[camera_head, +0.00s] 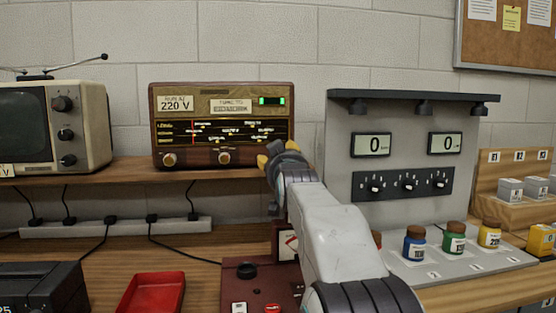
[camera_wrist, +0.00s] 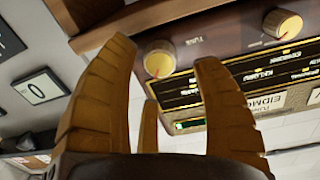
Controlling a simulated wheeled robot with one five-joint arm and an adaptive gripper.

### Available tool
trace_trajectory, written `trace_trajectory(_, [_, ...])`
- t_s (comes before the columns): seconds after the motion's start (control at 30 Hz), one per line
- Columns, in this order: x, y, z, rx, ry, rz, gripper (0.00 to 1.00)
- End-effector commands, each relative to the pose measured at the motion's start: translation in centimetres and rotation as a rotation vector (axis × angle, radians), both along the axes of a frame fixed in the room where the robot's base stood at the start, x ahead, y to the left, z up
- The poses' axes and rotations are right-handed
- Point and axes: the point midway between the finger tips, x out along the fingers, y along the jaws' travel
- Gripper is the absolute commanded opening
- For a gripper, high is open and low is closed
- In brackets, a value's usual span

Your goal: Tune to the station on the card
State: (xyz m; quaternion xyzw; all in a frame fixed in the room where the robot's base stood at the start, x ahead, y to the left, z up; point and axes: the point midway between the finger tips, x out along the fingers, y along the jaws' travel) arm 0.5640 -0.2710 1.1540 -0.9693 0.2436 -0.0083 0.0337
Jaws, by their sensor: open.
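The brown radio (camera_head: 222,105) stands on the wooden shelf with a lit green indicator (camera_head: 271,101). A card (camera_head: 231,106) on its front reads "TUNE TO" and a name starting "EIDMO". The red pointer (camera_head: 193,132) is at the left part of the dial.
An old television (camera_head: 50,125) stands left of the radio. A grey panel (camera_head: 400,130) with two displays reading 0 is on the right, with small jars (camera_head: 453,238) before it. A red tray (camera_head: 152,293) and a power strip (camera_head: 180,226) are below the shelf.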

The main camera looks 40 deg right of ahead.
Motion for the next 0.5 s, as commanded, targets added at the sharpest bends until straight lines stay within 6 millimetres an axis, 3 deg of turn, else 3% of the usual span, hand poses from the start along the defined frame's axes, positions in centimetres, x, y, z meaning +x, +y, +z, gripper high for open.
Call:
trace_trajectory(0.23, [2.2,-1.2,0.0,0.002,0.001,0.000,0.60])
trace_trajectory(0.5, [3.2,-1.7,0.0,0.000,-0.001,0.000,0.60])
